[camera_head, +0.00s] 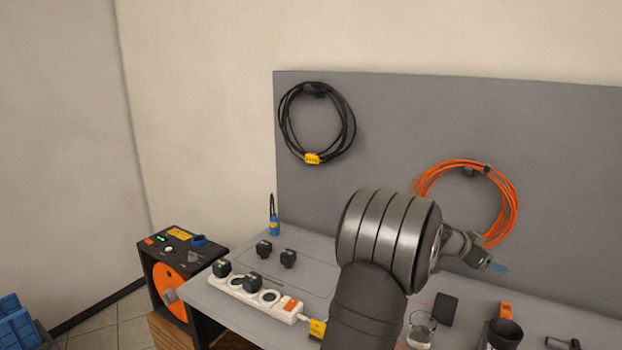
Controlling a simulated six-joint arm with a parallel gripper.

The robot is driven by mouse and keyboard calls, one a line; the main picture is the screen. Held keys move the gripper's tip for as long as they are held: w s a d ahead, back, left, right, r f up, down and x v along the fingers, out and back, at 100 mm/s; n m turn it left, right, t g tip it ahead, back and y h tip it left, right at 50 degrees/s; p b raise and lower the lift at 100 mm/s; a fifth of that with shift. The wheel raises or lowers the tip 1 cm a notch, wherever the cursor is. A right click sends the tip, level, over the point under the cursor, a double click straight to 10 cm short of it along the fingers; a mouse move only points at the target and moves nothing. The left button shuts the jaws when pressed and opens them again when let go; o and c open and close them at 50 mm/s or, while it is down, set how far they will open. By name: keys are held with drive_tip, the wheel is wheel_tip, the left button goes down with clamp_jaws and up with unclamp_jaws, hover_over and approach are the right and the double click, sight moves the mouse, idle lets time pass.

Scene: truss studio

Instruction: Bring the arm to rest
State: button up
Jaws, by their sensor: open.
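My arm (385,245) rises from the bottom of the view and bends right above the bench. My gripper (490,265) shows small at the end of the arm, in front of the orange cable coil, and is open. I see nothing held in it. The far side of the gripper is hidden by its own wrist.
Black cable (284,125) and orange cable (515,195) hang on the grey backboard (400,130).

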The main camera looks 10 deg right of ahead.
drive_tip(key=w+a+f+n+t+y, duration=0.1)
drive_tip(key=w+a+f+n+t, duration=0.1)
drive_tip(key=a, duration=0.6)
drive_tip(key=w+a+f+n+t+y, duration=0.1)
drive_tip(key=w+a+f+n+t, duration=0.1)
drive_tip(key=a+n+t, duration=0.3)
drive_tip(key=shift+w+a+f, duration=0.15)
drive_tip(key=shift+w+a, duration=0.7)
drive_tip(key=shift+a, duration=1.4)
drive_tip(key=shift+d, duration=0.1)
drive_tip(key=s+d+r+m+g+h, duration=0.1)
drive_tip(key=s+d+r+m+g, duration=0.1)
drive_tip(key=d, duration=0.5)
drive_tip(key=s+d+r+m+g+h, duration=0.1)
drive_tip(key=d+r+m+g, duration=0.1)
drive_tip(key=d, duration=0.5)
drive_tip(key=shift+s+m+g, duration=0.35)
drive_tip(key=shift+m+g, duration=0.35)
drive_tip(key=shift+d, duration=0.1)
